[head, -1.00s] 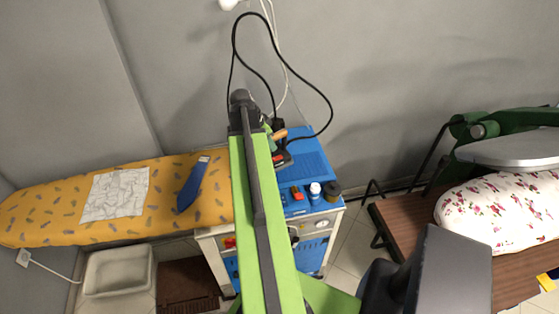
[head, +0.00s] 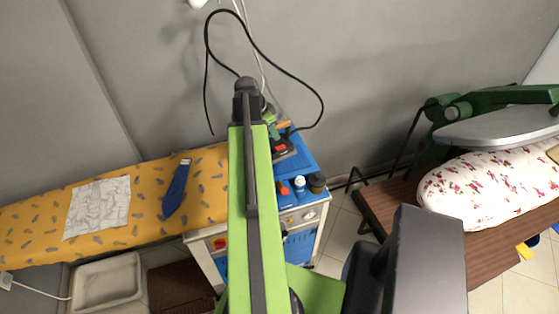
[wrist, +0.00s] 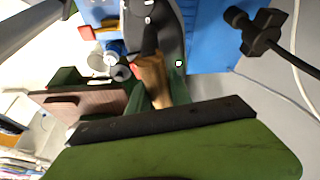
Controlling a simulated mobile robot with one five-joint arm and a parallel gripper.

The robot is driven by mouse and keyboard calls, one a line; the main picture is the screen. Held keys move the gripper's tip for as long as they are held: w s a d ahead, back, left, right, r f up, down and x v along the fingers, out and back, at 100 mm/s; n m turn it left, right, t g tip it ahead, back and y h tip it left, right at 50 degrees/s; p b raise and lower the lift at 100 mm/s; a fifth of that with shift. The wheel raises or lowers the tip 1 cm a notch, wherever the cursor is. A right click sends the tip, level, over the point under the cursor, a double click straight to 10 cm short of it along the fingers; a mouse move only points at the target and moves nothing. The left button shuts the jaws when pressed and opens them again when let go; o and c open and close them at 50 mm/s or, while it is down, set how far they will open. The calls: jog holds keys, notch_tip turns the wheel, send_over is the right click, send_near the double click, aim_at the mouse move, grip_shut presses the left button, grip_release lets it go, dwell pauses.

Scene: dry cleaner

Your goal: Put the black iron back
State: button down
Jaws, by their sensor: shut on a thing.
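The black iron (head: 289,149) has a dark sole and a light wooden handle (head: 283,126). In the head view it is over the blue top of the ironing station (head: 304,164), just right of my arm. In the wrist view its dark body (wrist: 172,32) is at the top and its wooden handle (wrist: 155,80) lies between my fingers. My gripper (wrist: 150,105) is shut on that handle. My arm hides part of the iron and gripper in the head view. I cannot tell whether the sole touches the station.
A white-capped bottle (head: 300,184) and a dark round container (head: 317,183) stand at the station's front right. A yellow ironing board (head: 110,222) with a white cloth and blue tie is left. A green press (head: 480,102) is right. A black cord (head: 262,50) loops against the wall.

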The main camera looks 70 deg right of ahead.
aim_at(282, 136)
jog(key=s+d+r+m+y+p, duration=0.1)
jog(key=s+d, duration=0.2)
jog(key=s, duration=0.4)
jog(key=s+d+m, duration=0.1)
jog(key=s+d, duration=0.2)
jog(key=s, duration=0.4)
jog(key=w+f+b, duration=0.2)
jog(key=w, duration=0.1)
jog(key=w+f+b, duration=0.2)
jog(key=w, duration=0.2)
jog(key=w+d+f+b, duration=0.1)
jog(key=w+f+b, duration=0.1)
jog(key=w+b, duration=0.1)
jog(key=shift+w+f, duration=0.35)
jog(key=shift+w, duration=0.1)
jog(key=shift+w+a, duration=0.1)
jog(key=shift+w, duration=0.2)
notch_tip(282, 136, down, 4)
jog(key=b, duration=0.4)
jog(key=shift+f, duration=0.15)
jog(key=c, duration=1.2)
grip_release()
jog(key=shift+a, duration=0.15)
jog(key=shift+o, duration=0.2)
jog(key=shift+r, duration=0.2)
